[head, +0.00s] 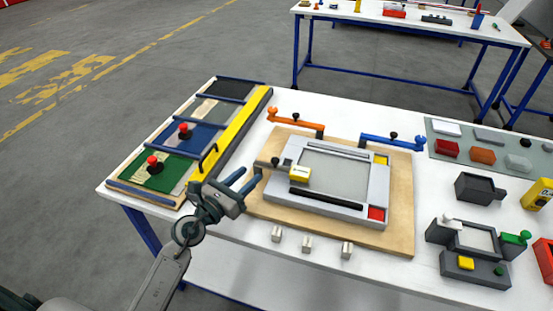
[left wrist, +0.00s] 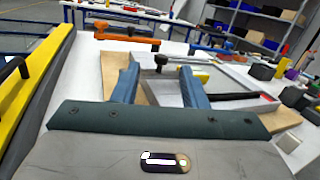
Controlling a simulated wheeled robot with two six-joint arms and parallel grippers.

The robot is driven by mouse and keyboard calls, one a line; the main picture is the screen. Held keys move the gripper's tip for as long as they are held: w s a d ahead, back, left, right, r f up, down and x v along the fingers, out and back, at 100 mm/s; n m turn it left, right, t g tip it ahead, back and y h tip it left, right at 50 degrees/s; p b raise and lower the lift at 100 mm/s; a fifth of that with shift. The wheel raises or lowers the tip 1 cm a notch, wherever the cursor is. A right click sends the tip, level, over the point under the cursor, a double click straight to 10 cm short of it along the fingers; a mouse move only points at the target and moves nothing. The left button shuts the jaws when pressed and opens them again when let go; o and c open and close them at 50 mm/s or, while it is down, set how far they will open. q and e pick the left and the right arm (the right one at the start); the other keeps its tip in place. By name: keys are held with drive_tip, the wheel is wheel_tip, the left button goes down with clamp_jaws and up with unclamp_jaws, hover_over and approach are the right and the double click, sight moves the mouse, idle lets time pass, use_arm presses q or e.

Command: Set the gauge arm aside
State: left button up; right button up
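A dark arm with a black knob (head: 275,162) and a yellow block (head: 300,173) at its inner end reaches over the left side of a grey frame (head: 374,185); I take it to be the gauge arm. The frame sits on a wooden board (head: 400,235). My left gripper (head: 251,174) is open and empty, just left of the knob, fingers pointing toward it. In the left wrist view the knob (left wrist: 160,60) shows between and beyond the two blue fingers (left wrist: 160,75), apparently apart from them. My right gripper is not in view.
An orange arm (head: 297,122) and a blue arm (head: 392,141) stand behind the frame. A yellow bar with a black handle (head: 208,158) lies at left, beside panels with red knobs (head: 184,129). Several metal blocks (head: 307,243) sit in front. Fixtures (head: 475,243) crowd the right.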

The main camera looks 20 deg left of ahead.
sight(273, 162)
use_arm(q)
drive_tip(key=shift+w+d+f+m+g, duration=0.25)
drive_tip(key=shift+w+f+m+g, duration=0.1)
drive_tip(key=shift+f+m+g, duration=0.45)
drive_tip(key=x, duration=0.3)
drive_tip(key=p+x, duration=0.1)
drive_tip(key=x, duration=0.5)
drive_tip(key=shift+w+d+r+p, duration=0.15)
drive_tip(key=shift+r+p, duration=0.2)
drive_tip(key=shift+w+d, duration=0.25)
drive_tip(key=shift+w, duration=0.3)
clamp_jaws()
